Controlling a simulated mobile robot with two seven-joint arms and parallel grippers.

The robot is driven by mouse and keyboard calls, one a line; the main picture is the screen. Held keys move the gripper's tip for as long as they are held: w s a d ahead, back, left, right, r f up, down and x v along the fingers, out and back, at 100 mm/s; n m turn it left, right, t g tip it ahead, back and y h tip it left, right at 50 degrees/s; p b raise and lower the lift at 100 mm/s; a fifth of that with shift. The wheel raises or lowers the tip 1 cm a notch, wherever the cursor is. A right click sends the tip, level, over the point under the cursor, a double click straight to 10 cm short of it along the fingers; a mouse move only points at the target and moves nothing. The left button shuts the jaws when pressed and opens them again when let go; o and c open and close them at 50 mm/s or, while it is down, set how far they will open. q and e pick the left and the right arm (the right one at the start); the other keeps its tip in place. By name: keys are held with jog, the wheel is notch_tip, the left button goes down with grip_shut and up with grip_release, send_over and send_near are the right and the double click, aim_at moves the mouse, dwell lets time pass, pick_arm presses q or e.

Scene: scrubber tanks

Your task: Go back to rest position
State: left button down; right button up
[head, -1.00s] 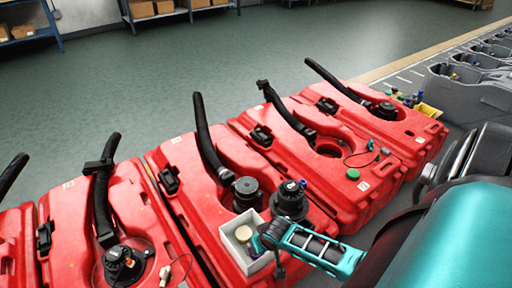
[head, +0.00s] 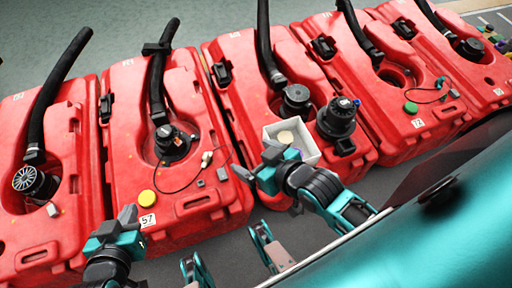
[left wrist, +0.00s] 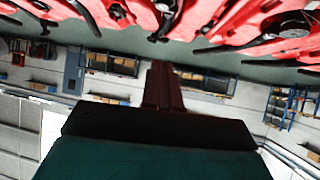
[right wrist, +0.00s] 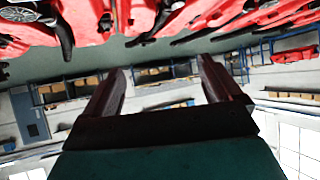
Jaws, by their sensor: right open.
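My right gripper (head: 256,165) is in the head view, just left of and below the white box (head: 308,152); it overlaps the box's lower corner in the picture. Its two fingers stand apart in the right wrist view (right wrist: 160,85), with nothing between them. My left gripper (head: 126,214) is at the lower left of the head view, in front of the red tank labelled 57 (head: 215,190). In the left wrist view its fingers (left wrist: 165,75) are together, and no object shows between them.
A row of red tanks with black hoses crosses the head view, close to both grippers. The white box holds a round pale cap (head: 286,137). A black cap (head: 338,117) stands right of the box. Grey floor (head: 170,255) lies in front of the tanks.

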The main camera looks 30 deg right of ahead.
pick_arm(q)
jog(key=shift+r, duration=0.1)
jog(key=s+a+r+y+p, duration=0.1)
jog(key=a+r+p, duration=0.2)
jog(key=r+p, duration=0.5)
jog(key=shift+s+a+r+p, duration=0.2)
jog(key=shift+s+r+p, duration=0.15)
jog(key=shift+p, duration=2.3)
pick_arm(e)
jog(key=s+d+r, duration=0.1)
jog(key=d+r, duration=0.2)
jog(key=r, duration=0.6)
jog(key=shift+h, duration=0.4)
jog(key=shift+s, duration=0.1)
